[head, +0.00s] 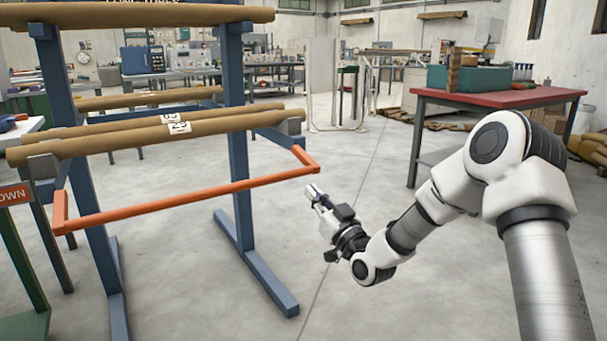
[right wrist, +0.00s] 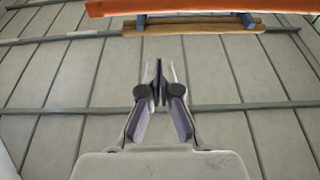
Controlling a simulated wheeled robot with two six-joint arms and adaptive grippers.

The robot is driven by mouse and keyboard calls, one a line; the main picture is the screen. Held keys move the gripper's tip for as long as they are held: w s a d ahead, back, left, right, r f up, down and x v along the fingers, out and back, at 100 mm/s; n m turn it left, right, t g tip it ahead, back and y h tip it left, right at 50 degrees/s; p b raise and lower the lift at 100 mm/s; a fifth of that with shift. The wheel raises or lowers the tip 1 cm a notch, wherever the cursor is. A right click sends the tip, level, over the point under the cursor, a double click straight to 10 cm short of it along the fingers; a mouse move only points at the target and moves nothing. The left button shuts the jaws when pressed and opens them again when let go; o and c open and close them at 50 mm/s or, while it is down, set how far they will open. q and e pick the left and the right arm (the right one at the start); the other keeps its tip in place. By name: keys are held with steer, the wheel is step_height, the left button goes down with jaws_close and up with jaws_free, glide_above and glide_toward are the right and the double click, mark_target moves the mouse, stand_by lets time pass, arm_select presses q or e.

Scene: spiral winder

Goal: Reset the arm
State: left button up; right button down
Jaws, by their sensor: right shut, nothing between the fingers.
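My right gripper (head: 313,191) is at the middle of the head view, at the end of my right arm. It is empty, and its fingers are together. It points up and left toward the rack, a little below and right of the orange bar's (head: 200,194) right end, apart from it. In the right wrist view, the closed fingers (right wrist: 158,66) show in the middle, with an orange bar (right wrist: 200,7) and a brown tube (right wrist: 190,27) beyond them at the top. My left gripper is not in view.
A blue rack (head: 240,140) at left carries long brown tubes (head: 110,141), one with a white number label. A red-topped table (head: 500,97) with a green box stands at back right. The grey floor (head: 350,160) between rack and table is clear.

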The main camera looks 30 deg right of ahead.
steer(key=shift+v, duration=1.05)
steer(key=s+a+f+n+g+y, duration=0.1)
steer(key=s+a+f+g, duration=0.3)
steer(key=f, duration=0.7)
steer(key=w+a+f+n+g+y, duration=0.15)
steer(key=a+f, duration=0.35)
steer(key=f, duration=0.5)
steer(key=s+a+f+g+h, duration=0.15)
steer(key=s+f+g, duration=0.25)
steer(key=s+f, duration=0.4)
steer(key=s+a+f+g, duration=0.3)
steer(key=s+f, duration=0.4)
steer(key=s, duration=0.1)
steer(key=s+a+f+g, duration=0.2)
steer(key=s+f+g, duration=0.2)
steer(key=s+f, duration=0.35)
steer(key=s+d+f+m+g+h, duration=0.1)
steer(key=s+m+g, duration=0.15)
steer(key=s, duration=0.35)
steer(key=s+d+m+g+h, duration=0.1)
steer(key=s+g, duration=0.2)
steer(key=s, duration=0.3)
step_height(320, 180, up, 36)
steer(key=p, duration=3.6)
steer(key=shift+f, duration=0.15)
